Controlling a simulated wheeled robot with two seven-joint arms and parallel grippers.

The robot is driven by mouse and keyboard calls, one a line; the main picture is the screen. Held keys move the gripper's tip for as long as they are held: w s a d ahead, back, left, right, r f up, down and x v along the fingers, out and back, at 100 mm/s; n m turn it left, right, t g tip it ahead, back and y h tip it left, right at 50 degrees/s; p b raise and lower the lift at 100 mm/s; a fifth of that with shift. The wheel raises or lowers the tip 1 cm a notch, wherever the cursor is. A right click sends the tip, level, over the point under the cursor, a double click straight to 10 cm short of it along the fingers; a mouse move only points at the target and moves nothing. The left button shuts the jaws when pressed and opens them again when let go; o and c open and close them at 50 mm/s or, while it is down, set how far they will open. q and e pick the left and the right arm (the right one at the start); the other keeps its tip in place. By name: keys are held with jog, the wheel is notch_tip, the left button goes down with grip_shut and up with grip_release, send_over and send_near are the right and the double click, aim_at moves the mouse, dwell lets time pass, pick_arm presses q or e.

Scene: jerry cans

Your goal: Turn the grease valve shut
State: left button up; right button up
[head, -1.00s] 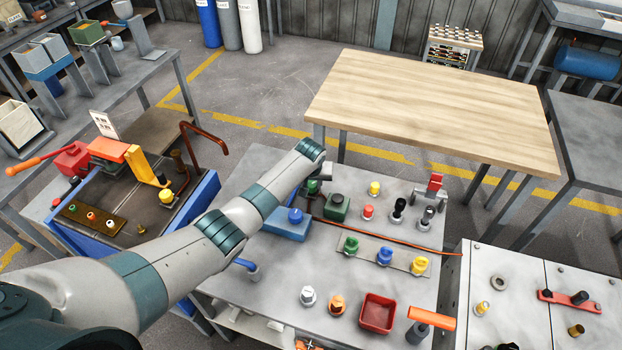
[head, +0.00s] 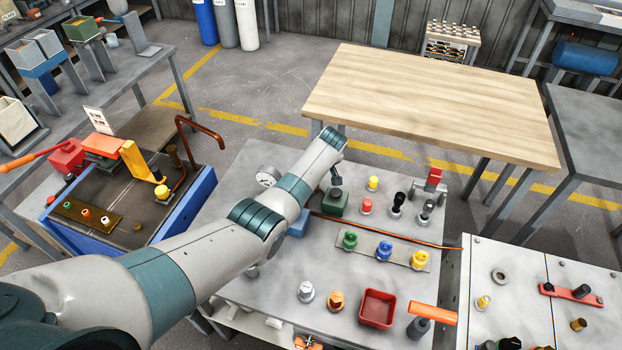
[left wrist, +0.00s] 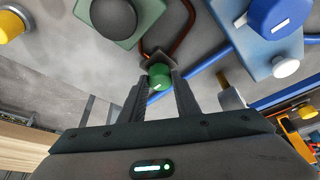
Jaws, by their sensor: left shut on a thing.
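A small green knob (left wrist: 159,77) with a white mark sits where brown and blue pipes meet, in the left wrist view. I cannot read a label naming it the grease valve. My left gripper (left wrist: 160,88) has its two fingers on either side of this knob, shut on it. In the head view my left forearm hides the knob and most of the gripper. A green box with a dark round knob (head: 335,204) stands beside it, and it also shows in the left wrist view (left wrist: 122,12). My right gripper is not in view.
A blue box (left wrist: 268,45) with a blue knob is close by. Green, blue and yellow knobs (head: 384,251) stand on a plate, with a red tray (head: 377,308) nearer. A round gauge (head: 268,177) shows behind my forearm. The wooden table (head: 430,100) is clear.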

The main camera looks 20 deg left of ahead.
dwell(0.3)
pick_arm(q)
jog(key=o, duration=1)
jog(key=shift+o, duration=0.2)
jog(key=shift+r, duration=0.15)
jog(key=shift+v, duration=0.9)
jog(key=b+v, duration=0.2)
jog(key=v, duration=1.3)
jog(key=shift+r+b, duration=0.25)
jog(key=shift+b, duration=0.15)
jog(key=shift+f, duration=0.1)
